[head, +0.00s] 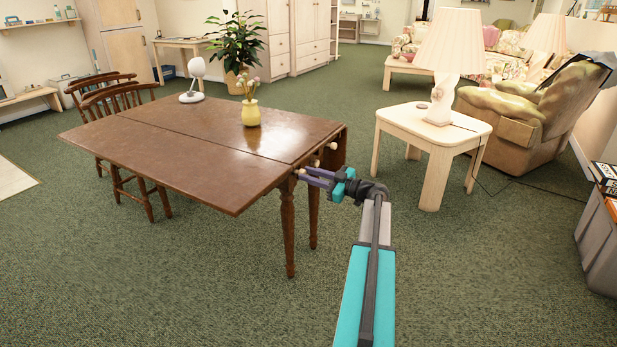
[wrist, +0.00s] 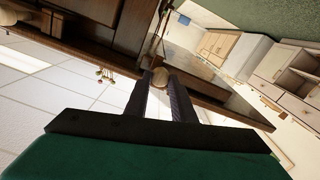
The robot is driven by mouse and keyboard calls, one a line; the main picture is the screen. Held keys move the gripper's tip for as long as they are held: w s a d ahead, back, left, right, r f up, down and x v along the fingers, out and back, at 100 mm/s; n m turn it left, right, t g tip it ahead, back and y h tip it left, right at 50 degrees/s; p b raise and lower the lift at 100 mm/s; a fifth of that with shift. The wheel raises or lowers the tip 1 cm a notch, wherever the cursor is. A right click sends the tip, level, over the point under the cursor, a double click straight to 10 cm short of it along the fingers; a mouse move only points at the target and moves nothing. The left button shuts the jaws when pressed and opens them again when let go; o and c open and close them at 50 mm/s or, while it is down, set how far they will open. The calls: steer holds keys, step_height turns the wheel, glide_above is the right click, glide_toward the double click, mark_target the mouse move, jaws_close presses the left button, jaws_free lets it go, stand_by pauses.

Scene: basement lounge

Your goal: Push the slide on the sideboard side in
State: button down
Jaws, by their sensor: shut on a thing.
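The brown drop-leaf table (head: 190,130) has pale round slide knobs at its right end. One knob (head: 333,146) is at the far side of that end, and another (head: 316,163) is nearer the middle. The fingers partly hide this knob. I cannot tell how far its slide stands out.
A yellow vase (head: 250,112) and a white lamp-like object (head: 195,75) stand on the table. A pale side table (head: 410,115) with a lamp (head: 440,60) stands to the right, with a recliner (head: 535,105) behind it. Green carpet in front is clear.

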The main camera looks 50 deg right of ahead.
steer(key=w+d+b, duration=0.3)
steer(key=d+b, duration=0.4)
steer(key=d, duration=0.8)
steer(key=shift+w, duration=0.25)
steer(key=shift+d+r, duration=0.1)
steer(key=shift+d, duration=0.05)
steer(key=c, duration=1.5)
jaws_free()
